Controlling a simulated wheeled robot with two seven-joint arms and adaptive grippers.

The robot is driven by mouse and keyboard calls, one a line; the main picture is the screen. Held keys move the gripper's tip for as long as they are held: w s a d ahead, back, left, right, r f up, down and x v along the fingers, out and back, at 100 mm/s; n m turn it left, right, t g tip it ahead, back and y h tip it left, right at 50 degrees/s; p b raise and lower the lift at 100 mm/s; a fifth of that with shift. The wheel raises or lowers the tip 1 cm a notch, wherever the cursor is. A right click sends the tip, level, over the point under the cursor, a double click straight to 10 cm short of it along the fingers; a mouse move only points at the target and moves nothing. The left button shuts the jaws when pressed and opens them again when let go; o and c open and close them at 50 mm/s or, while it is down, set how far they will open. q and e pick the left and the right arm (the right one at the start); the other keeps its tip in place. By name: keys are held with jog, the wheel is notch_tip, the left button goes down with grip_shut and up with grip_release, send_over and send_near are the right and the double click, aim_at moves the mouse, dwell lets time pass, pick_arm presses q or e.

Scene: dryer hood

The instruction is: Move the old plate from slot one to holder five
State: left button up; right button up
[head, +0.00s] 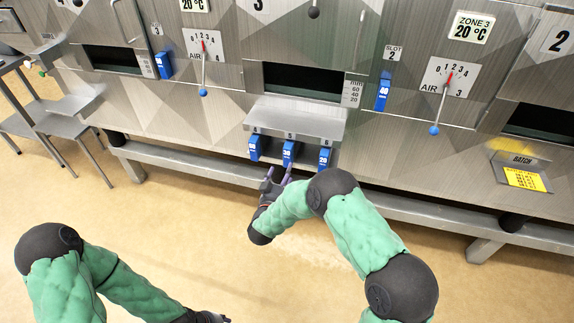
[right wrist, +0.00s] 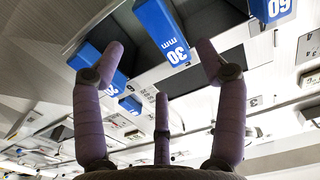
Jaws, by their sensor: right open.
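A blue plate marked 30 (head: 289,152) hangs at position 5 of the grey holder shelf (head: 296,115). In the right wrist view the plate reads "30 mm" (right wrist: 165,32). My right gripper (head: 276,174) is open just below it. In the right wrist view its spread purple fingers (right wrist: 160,75) hold nothing, with the 30 plate ahead of them. My left gripper (head: 210,317) is only partly in view at the bottom edge, and its fingers cannot be made out. I see no slot labelled one.
Blue plates hang at 4 (head: 254,147) and 6 (head: 324,158), close on either side. Another blue plate (head: 383,93) is at slot 2, and one more (head: 163,65) is at the left. A metal rail (head: 190,167) runs below the machine. Blue-knobbed levers (head: 434,129) stick out. The front floor is clear.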

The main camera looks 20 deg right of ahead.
jog(key=shift+v, duration=2.05)
jog(key=s+a+f+n+g+y+p, duration=0.25)
jog(key=s+f+y, duration=0.2)
jog(key=f, duration=0.25)
jog(key=s+a+f+n+g+y+p, duration=0.1)
jog(key=s+a+f+g+y+p, duration=0.1)
jog(key=s+f+g+y, duration=0.4)
jog(key=s+a+f+g+y+p, duration=0.1)
jog(key=s+a+f+g, duration=0.1)
jog(key=s, duration=0.8)
jog(key=s+a+f+g+y+p, duration=0.2)
jog(key=s+g, duration=0.2)
jog(key=s, duration=0.7)
jog(key=shift+n, duration=0.45)
